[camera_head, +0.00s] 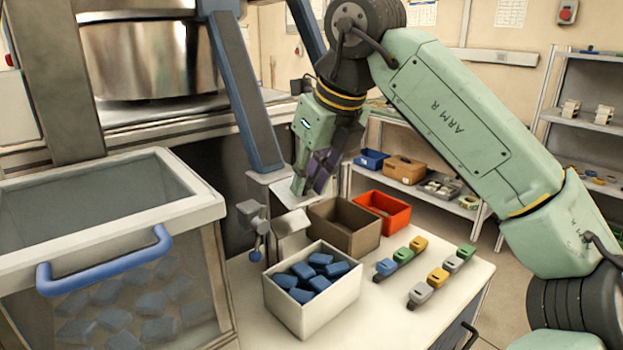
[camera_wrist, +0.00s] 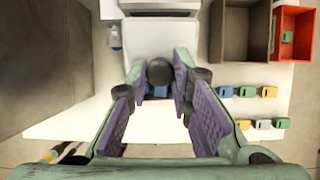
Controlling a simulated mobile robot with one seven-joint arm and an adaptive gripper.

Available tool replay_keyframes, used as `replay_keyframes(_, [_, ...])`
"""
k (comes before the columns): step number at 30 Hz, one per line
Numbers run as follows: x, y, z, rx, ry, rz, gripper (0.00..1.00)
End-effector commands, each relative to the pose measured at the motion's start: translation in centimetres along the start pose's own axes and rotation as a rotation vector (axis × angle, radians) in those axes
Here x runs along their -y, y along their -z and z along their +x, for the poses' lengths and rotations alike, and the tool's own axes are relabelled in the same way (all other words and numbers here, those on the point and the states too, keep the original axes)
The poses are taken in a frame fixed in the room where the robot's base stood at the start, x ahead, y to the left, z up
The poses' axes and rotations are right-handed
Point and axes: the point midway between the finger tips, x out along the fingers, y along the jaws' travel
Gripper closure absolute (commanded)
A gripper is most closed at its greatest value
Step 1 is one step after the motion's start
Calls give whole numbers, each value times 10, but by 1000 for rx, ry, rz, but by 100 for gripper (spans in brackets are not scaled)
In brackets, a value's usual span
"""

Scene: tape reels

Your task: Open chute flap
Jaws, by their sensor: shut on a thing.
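The chute (camera_head: 291,226) is a pale grey housing at the table's back left, just above a white bin (camera_head: 313,312). In the wrist view a pale panel (camera_wrist: 160,38) of it lies straight ahead of the fingers. A dark round knob (camera_wrist: 160,71) sits at the panel's near edge, between my fingertips. My gripper (camera_head: 312,188) points down at the chute from above, its purple pads shut on the knob. In the head view my fingers hide the knob. How far the flap stands open, I cannot tell.
Blue cartridges (camera_head: 308,278) fill the white bin. A brown bin (camera_head: 345,228) and a red bin (camera_head: 386,209) stand behind it. Coloured cartridges (camera_head: 440,276) lie in rows at right. A grey fixture with a blue knob (camera_head: 256,254) is left of the chute, near a blue-handled hopper (camera_head: 105,262).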

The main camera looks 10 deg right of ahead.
Motion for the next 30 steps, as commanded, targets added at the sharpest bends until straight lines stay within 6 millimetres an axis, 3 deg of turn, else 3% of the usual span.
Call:
replay_keyframes(12, [0,-11,-13,-228,1,0,100])
replay_keyframes(30, [0,-12,-15,-278,0,-1,100])
